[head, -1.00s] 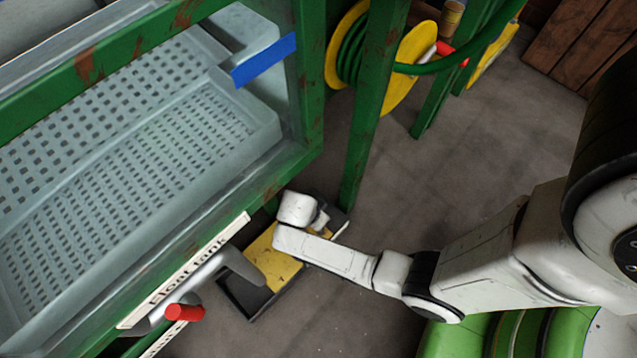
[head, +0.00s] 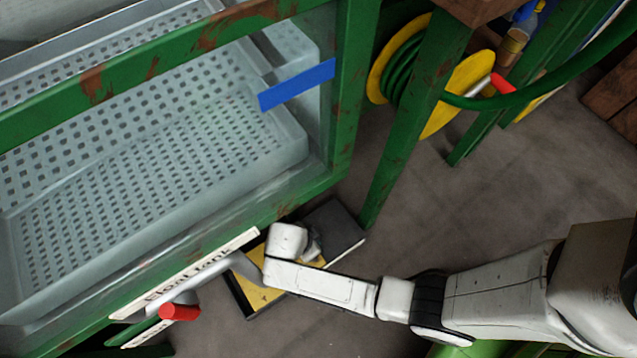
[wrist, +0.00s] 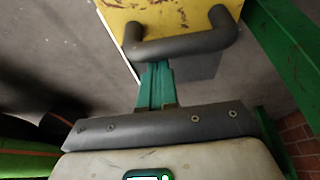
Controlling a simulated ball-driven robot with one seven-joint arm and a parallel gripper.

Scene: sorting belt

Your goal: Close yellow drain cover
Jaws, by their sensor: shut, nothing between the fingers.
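The yellow drain cover (head: 257,293) lies low near the floor beside the green frame in the head view, partly hidden by my arm. A dark area (head: 332,222) with a pale edge shows at its upper right, and a narrow dark strip runs along its lower left. In the wrist view, the scuffed yellow cover (wrist: 165,14) fills the top, with a dark bar handle (wrist: 185,46) across it. My gripper (wrist: 157,66) has its teal fingers together, with the tips right at the handle bar. I cannot tell whether they touch it. In the head view the fingers are hidden behind my wrist.
A green frame (head: 345,95) holding a perforated grey tray (head: 150,170) stands at the left. A red-tipped grey lever (head: 180,312) sticks out below it. A green post (head: 415,115) and yellow hose reel (head: 468,85) stand behind. Floor (head: 500,200) at right is clear.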

